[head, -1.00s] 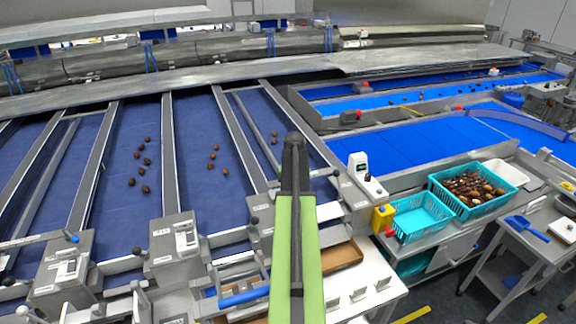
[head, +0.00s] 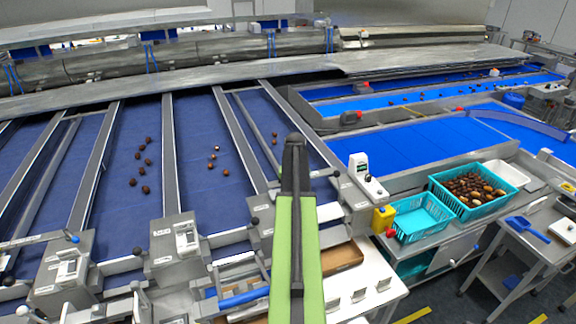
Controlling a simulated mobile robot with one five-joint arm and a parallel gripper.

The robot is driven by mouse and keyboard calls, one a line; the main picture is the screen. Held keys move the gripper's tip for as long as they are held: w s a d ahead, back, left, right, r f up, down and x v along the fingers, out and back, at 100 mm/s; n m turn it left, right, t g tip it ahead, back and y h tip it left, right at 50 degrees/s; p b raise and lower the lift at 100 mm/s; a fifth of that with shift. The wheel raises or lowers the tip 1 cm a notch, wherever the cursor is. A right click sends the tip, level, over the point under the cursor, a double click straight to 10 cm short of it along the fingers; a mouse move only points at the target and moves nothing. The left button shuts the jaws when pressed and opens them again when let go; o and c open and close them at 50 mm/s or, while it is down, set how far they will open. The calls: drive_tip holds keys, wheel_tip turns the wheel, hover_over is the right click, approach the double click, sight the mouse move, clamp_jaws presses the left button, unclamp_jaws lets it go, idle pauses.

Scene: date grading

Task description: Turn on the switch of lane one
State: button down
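Grey switch boxes stand at the near ends of the blue belt lanes: one at the left (head: 62,268), one in the middle (head: 172,250), and one at the right (head: 262,232), partly behind my arm. The left and middle boxes carry small pale panels. Their labels are too small to read, so I cannot tell which belongs to lane one or whether any switch is on. My arm's green link and dark end rise up the picture, in front of the right lanes. No gripper fingers show.
Dates (head: 147,162) lie in loose clusters on the lane belts. Black-knobbed and blue-knobbed levers stick up by the boxes. To the right stand a white device (head: 358,166), a yellow box (head: 383,218), an empty teal basket (head: 402,236) and a teal crate of dates (head: 434,196).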

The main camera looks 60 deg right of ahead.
drive_tip(key=shift+f+b, duration=0.9)
drive_tip(key=shift+f, duration=0.05)
idle(0.8)
wheel_tip(320, 180, up, 7)
drive_tip(key=p, duration=0.7)
drive_tip(key=shift+r, duration=0.15)
idle(0.3)
